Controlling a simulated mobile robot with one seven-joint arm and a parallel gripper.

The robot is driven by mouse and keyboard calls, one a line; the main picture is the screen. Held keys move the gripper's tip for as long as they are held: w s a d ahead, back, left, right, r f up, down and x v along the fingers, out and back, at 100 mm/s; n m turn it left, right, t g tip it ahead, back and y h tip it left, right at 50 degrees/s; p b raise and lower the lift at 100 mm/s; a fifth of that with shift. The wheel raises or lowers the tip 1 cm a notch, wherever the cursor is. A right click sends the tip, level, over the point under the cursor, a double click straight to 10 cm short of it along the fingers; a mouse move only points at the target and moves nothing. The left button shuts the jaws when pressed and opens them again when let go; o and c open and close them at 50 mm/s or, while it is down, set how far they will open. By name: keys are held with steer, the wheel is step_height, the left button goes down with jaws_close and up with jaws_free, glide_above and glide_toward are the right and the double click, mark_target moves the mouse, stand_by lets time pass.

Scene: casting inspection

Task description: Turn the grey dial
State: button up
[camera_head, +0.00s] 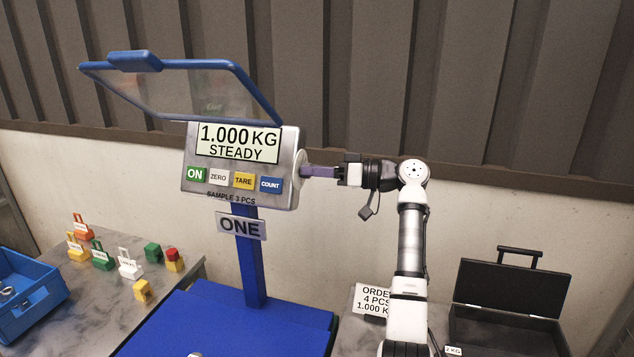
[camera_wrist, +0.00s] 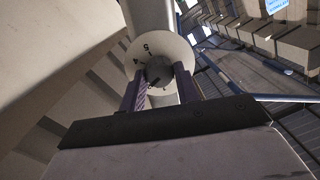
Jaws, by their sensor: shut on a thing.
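The disc (camera_head: 302,170) shows edge-on at the right side of the scale's display head (camera_head: 240,166) in the head view. My gripper (camera_head: 312,171) reaches it from the right. Its two purple-grey fingers stand on either side of the knob in the wrist view (camera_wrist: 161,92) and are shut on it. The display reads 1.000 KG STEADY. The knob is hidden by the fingers in the head view.
A clear blue-framed lid (camera_head: 190,85) stands raised above the display. The blue scale platform (camera_head: 225,320) is below. An open black case (camera_head: 510,305) and an order card (camera_head: 371,300) are at right.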

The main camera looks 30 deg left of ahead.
steer(key=shift+n+b, duration=0.75)
steer(key=shift+n, duration=0.45)
steer(key=o, duration=1)
steer(key=shift+c, duration=0.2)
steer(key=b+v, duration=0.1)
steer(key=v, duration=1.2)
steer(key=shift+d+b, duration=0.3)
steer(key=shift+d, duration=0.1)
